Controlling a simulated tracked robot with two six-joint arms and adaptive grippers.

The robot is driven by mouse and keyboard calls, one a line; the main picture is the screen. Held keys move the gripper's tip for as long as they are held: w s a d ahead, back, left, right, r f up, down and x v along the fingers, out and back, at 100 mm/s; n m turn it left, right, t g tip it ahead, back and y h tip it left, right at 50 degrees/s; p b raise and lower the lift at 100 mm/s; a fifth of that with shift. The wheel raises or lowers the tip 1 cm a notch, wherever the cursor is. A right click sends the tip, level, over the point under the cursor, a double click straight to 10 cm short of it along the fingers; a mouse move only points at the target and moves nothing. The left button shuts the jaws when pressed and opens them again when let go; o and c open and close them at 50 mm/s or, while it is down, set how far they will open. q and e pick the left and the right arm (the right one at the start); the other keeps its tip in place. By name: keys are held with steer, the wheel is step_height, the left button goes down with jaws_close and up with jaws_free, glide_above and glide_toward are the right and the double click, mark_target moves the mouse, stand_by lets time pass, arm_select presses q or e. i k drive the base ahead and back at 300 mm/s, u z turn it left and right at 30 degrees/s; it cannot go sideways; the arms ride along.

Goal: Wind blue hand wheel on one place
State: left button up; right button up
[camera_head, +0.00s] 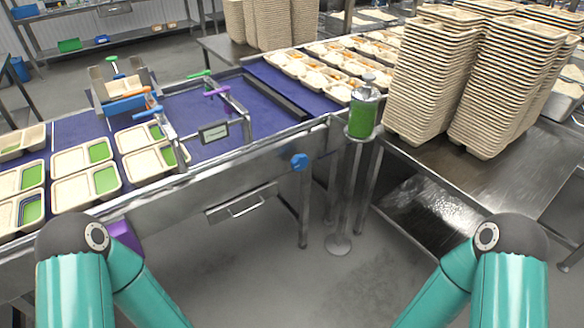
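The blue hand wheel (299,162) sits on the front side of the conveyor frame, near the middle of the head view, above a metal leg. My two teal arms come in from the bottom left and bottom right. Both arms are low and well apart from the wheel. Neither gripper shows in the picture.
A purple conveyor (270,116) carries several trays (85,190) at left. A green dispenser (363,112) on a stand (341,242) is right of the wheel. Tall tray stacks (432,75) stand on a steel table (500,185). The floor (270,290) ahead is clear.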

mark_target(299, 162)
steer(key=z, duration=0.15)
steer(key=i, duration=0.95)
steer(key=u, duration=0.1)
